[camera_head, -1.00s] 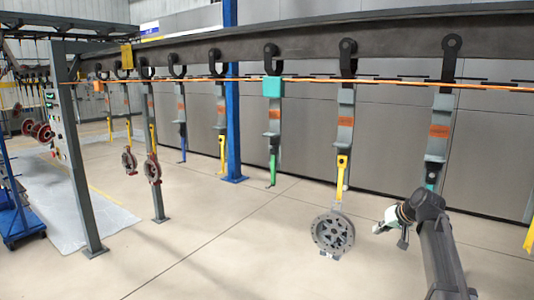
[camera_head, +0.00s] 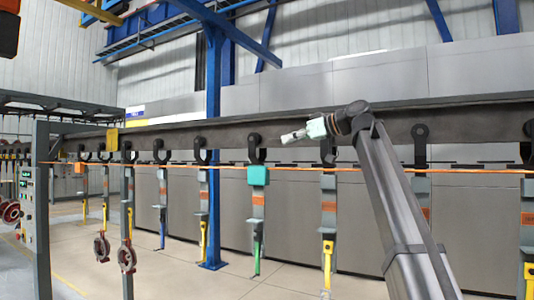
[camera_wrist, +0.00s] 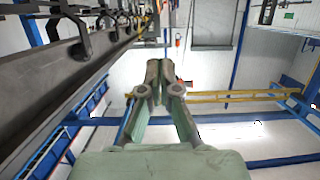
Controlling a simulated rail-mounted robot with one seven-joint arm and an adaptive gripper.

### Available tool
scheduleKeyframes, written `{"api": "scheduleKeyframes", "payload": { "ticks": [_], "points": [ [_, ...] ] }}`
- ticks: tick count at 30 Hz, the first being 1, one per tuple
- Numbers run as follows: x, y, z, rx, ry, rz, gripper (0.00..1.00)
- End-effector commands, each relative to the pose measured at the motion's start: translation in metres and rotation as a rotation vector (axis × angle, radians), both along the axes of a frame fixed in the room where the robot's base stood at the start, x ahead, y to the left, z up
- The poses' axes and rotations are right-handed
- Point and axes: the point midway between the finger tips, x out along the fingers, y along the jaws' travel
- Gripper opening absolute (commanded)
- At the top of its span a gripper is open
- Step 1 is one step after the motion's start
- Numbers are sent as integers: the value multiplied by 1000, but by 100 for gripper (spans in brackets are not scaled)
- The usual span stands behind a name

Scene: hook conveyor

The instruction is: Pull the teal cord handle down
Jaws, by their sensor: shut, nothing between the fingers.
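The teal handle (camera_head: 258,175) is a small block on the orange cord (camera_head: 375,169) that runs along the conveyor, just below a hook in the head view. My gripper (camera_head: 285,138) is above and to the right of the handle in the picture, in front of the overhead beam, pointing left and apart from the handle. Its fingers are shut and empty. In the wrist view the shut fingertips (camera_wrist: 160,68) point up the picture. I cannot make out the teal handle in that view.
The dark overhead beam (camera_head: 460,130) carries several hooks with hanging straps and parts. The beam also runs close along the left of the wrist view (camera_wrist: 38,85). A blue column (camera_head: 213,110) stands behind the line. An orange block (camera_head: 80,168) hangs on the cord at far left.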

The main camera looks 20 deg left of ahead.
Motion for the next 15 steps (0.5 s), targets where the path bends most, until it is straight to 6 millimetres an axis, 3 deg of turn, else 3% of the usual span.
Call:
{"api": "scheduleKeyframes", "payload": {
  "ticks": [5,15],
  "points": [
    [2,19,-3,-1,0,2,0],
    [14,80,-18,-2,1,0,0]
  ]
}}
